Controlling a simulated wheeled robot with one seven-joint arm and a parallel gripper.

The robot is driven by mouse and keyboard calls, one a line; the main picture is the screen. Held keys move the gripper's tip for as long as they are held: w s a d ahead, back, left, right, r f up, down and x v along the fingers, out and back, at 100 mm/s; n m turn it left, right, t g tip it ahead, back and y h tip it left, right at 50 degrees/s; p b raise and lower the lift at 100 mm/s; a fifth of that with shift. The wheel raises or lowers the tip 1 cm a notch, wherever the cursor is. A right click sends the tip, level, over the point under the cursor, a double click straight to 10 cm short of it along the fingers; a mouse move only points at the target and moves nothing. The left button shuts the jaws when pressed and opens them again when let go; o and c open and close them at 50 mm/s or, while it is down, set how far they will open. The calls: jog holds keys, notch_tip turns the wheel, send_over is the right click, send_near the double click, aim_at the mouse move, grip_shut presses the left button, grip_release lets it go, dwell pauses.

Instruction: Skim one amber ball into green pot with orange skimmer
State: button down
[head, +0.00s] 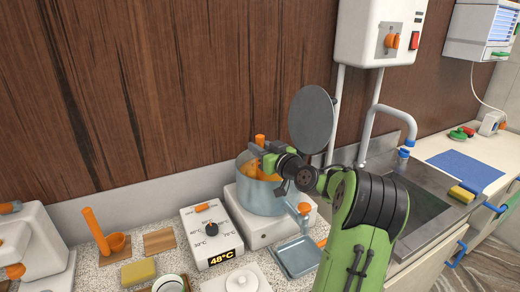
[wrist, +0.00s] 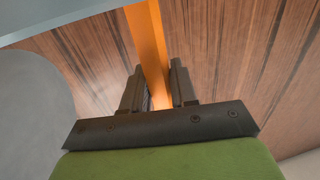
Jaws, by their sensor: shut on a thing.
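My gripper (head: 258,150) is over the blue-grey pot (head: 262,197) on the white burner. It is shut on an orange handle (head: 260,139), which I take to be the orange skimmer's. In the wrist view the handle (wrist: 150,45) runs between both fingers of my gripper (wrist: 158,78). The skimmer's lower end is hidden, apart from some orange inside the pot that I cannot make out. I cannot pick out any amber ball. No green pot is clearly seen.
A thermostat box (head: 209,235) reading 48°C stands left of the burner. A blue-grey tray (head: 296,257) lies in front. An orange stand with an upright orange handle (head: 96,232) is at left. A grey round disc (head: 312,120) and the sink (head: 425,205) are to the right.

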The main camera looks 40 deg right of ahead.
jog(key=shift+r+p, duration=2.35)
jog(key=shift+r, duration=2.4)
notch_tip(320, 180, up, 4)
jog(key=shift+r+p, duration=0.15)
jog(key=shift+p, duration=1)
jog(key=shift+f, duration=0.2)
